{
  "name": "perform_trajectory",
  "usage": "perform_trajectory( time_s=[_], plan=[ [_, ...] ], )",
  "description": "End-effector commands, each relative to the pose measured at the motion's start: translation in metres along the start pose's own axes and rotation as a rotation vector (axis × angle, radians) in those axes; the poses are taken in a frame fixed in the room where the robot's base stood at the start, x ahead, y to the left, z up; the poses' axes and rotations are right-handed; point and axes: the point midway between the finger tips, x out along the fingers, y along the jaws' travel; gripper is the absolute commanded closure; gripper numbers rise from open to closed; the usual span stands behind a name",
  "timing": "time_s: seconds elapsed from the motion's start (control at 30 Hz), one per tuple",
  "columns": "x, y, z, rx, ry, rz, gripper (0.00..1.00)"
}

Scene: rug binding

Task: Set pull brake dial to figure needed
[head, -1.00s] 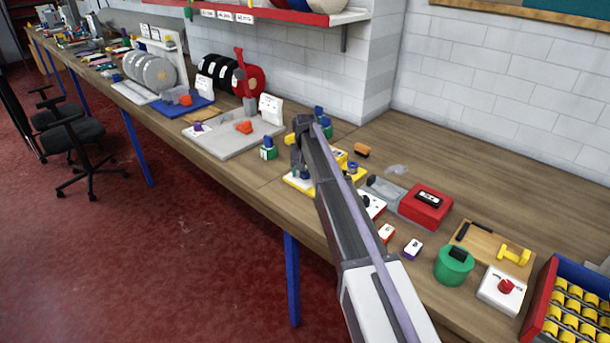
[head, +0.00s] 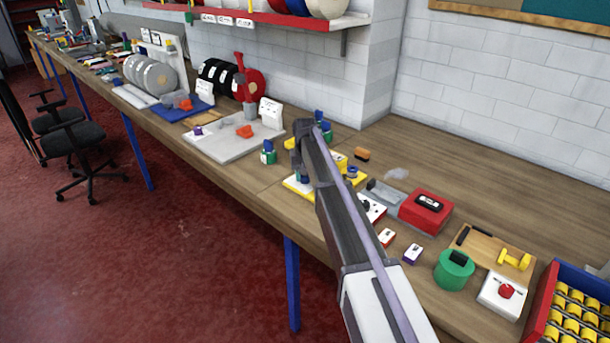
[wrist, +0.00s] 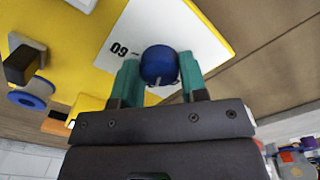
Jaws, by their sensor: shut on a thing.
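In the wrist view a round blue dial knob (wrist: 160,63) sits on a white scale plate (wrist: 208,48) on a yellow base (wrist: 72,50). The printed figure "60" reads upside down beside the knob, with a short tick line. My gripper (wrist: 159,78) has its teal fingers closed on both sides of the knob. The rest of the scale and any pointer cannot be made out. In the head view my gripper (head: 304,174) is down at the yellow base (head: 292,184), and my arm covers much of it.
A grey block with a blue ring (wrist: 27,75) stands on the yellow base near the dial. In the head view a green-and-blue bottle (head: 268,152) stands left of my gripper. A red box (head: 426,210) and a green pot (head: 454,270) lie to the right.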

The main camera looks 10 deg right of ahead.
Motion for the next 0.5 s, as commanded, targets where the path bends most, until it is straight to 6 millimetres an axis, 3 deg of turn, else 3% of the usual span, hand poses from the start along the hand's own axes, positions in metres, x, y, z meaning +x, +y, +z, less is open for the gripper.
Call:
perform_trajectory(
  time_s=[0.5],
  plan=[
    [0.0001, 0.0001, 0.0002, -0.413, 0.000, 0.000, 0.84]
  ],
)
